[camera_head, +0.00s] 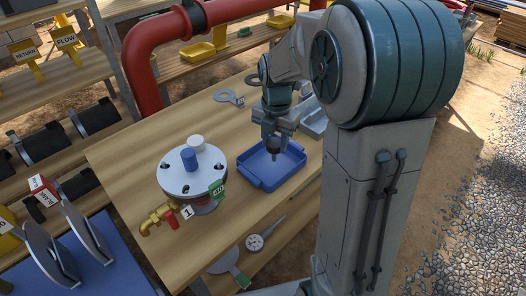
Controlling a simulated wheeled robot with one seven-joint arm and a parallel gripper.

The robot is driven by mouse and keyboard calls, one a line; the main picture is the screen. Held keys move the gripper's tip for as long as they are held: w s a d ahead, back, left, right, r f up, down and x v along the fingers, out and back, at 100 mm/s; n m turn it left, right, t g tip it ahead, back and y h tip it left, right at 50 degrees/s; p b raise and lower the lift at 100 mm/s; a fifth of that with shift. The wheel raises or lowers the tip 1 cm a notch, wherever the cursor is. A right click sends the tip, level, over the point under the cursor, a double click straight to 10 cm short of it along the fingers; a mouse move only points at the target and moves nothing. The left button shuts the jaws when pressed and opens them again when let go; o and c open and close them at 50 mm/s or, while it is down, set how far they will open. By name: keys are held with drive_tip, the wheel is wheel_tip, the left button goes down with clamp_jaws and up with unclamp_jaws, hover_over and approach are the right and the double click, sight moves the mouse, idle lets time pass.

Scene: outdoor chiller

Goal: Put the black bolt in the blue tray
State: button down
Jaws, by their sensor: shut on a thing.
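The blue tray (256,180) lies on the wooden table, right of the flanged valve assembly. My gripper (273,144) points down over the tray, near its back right part. It is shut on a small dark piece, the black bolt (275,155), which shows just below the fingertips. Most of the bolt is hidden by the fingers, and I cannot tell whether its lower end touches the tray floor. The visible tray floor looks empty.
A flanged assembly (190,172) with a blue and a white cylinder stands left of the tray, with a brass valve (160,218). A grey tray (314,125) is behind right. A red pipe (150,60) rises at the back.

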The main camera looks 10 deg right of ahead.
drive_tip(key=shift+w+a+f+p, duration=0.2)
drive_tip(key=shift+a+f, duration=0.3)
drive_tip(key=shift+f, duration=0.5)
drive_tip(key=shift+w+a+f+p, duration=0.1)
drive_tip(key=shift+w+a+f, duration=0.35)
drive_tip(key=shift+f, duration=0.55)
drive_tip(key=shift+w+a+f+p, duration=0.15)
drive_tip(key=shift+a+f, duration=0.4)
drive_tip(key=shift+f, duration=0.45)
drive_tip(key=shift+f, duration=0.1)
drive_tip(key=c, duration=0.9)
unclamp_jaws()
wheel_tip(320, 180, up, 12)
drive_tip(key=s+m+t, duration=0.1)
drive_tip(key=s+m, duration=0.5)
drive_tip(key=m, duration=0.3)
drive_tip(key=s+d+m+t, duration=0.1)
drive_tip(key=s+m, duration=0.6)
drive_tip(key=m, duration=0.2)
drive_tip(key=s+d+m+t, duration=0.1)
drive_tip(key=s+m, duration=0.6)
drive_tip(key=m, duration=0.2)
drive_tip(key=shift+d, duration=0.1)
